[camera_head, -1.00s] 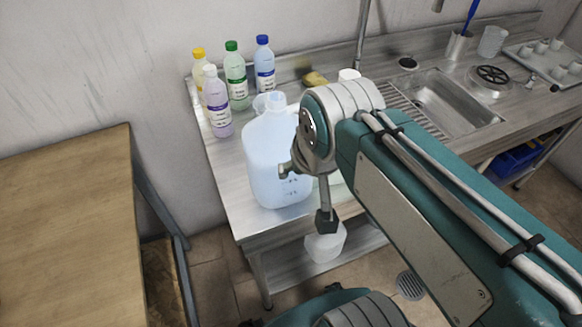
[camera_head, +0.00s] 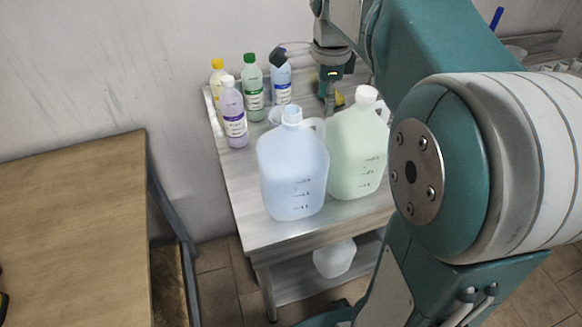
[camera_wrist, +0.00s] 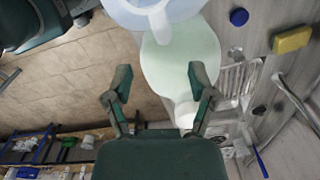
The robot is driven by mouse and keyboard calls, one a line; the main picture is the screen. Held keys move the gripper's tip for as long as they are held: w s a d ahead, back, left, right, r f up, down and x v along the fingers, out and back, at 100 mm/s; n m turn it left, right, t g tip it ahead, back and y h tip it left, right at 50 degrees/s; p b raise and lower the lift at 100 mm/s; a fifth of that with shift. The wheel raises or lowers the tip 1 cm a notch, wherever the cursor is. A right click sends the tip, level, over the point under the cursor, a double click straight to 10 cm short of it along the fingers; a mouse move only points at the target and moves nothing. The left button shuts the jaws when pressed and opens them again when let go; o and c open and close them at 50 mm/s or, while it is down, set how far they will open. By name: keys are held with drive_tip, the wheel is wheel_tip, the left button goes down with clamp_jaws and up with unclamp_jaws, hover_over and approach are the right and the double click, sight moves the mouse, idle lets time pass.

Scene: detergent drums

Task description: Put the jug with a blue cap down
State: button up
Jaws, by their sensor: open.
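The jug of pale blue liquid (camera_head: 292,172) stands upright on the metal counter near its front left corner; its cap looks pale blue. It also shows at the top edge of the wrist view (camera_wrist: 185,8), partly cut off. A jug of pale green liquid (camera_head: 352,155) with a white cap stands upright close beside it on the right. In the wrist view, the green jug (camera_wrist: 180,65) lies beyond my gripper (camera_wrist: 160,72), whose fingers are spread with nothing held between them. In the head view, my arm hides part of the counter.
Several small bottles stand at the back left, including a purple one (camera_head: 232,118) and a green-capped one (camera_head: 252,85). A yellow sponge (camera_wrist: 291,39) and a round blue thing (camera_wrist: 239,17) show on the counter. A wooden table (camera_head: 70,220) is left; a white container (camera_head: 334,260) sits on the lower shelf.

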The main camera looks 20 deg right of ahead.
sight(321, 126)
drive_tip(key=f, duration=0.8)
drive_tip(key=shift+w+f, duration=0.2)
drive_tip(key=shift+w, duration=0.2)
drive_tip(key=shift+c, duration=0.3)
clamp_jaws()
